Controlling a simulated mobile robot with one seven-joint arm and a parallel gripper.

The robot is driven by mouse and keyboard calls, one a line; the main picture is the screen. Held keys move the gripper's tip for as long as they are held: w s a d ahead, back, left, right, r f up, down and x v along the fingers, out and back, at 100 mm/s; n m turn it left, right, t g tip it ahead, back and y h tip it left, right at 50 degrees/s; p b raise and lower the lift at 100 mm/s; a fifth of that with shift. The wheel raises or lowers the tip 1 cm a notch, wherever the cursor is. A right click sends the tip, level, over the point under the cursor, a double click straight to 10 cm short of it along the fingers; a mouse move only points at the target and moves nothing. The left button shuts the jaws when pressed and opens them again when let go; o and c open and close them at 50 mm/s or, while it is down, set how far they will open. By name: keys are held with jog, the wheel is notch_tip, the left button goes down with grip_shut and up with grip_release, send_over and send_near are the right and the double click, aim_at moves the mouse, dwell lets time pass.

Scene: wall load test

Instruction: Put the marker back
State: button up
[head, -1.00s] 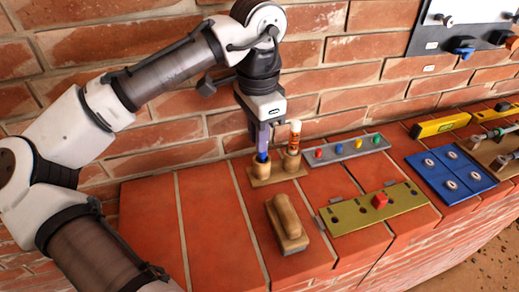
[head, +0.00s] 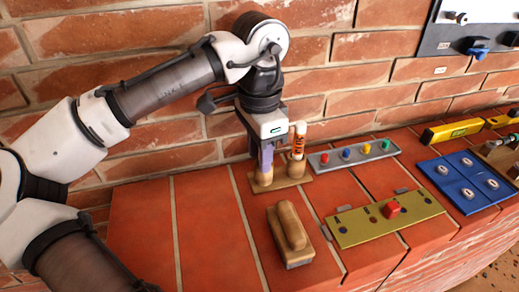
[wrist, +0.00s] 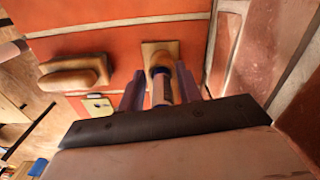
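A marker (wrist: 162,88) with a dark blue end stands in the left cup of a small wooden holder (head: 290,183). The holder also shows in the wrist view (wrist: 150,48). My gripper (head: 265,172) points down over this cup, its purple fingertips close to the rim. In the wrist view my two fingers (wrist: 160,90) stand on either side of the marker, with narrow gaps seeming to show between. From the head view the marker is mostly hidden by the fingers. A white and orange marker (head: 299,140) stands upright in the right cup.
A wooden float-like block (head: 290,232) lies in front of the holder. A grey strip with coloured pegs (head: 352,154) and a yellow-green plate with a red knob (head: 385,217) lie to the right. The brick wall (head: 345,75) is close behind. Bare ledge lies left.

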jog(key=shift+o, duration=0.2)
jog(key=shift+r, duration=0.1)
notch_tip(320, 180, up, 12)
jog(key=shift+r+p, duration=0.1)
jog(key=shift+p, duration=0.3)
jog(key=shift+s, duration=0.1)
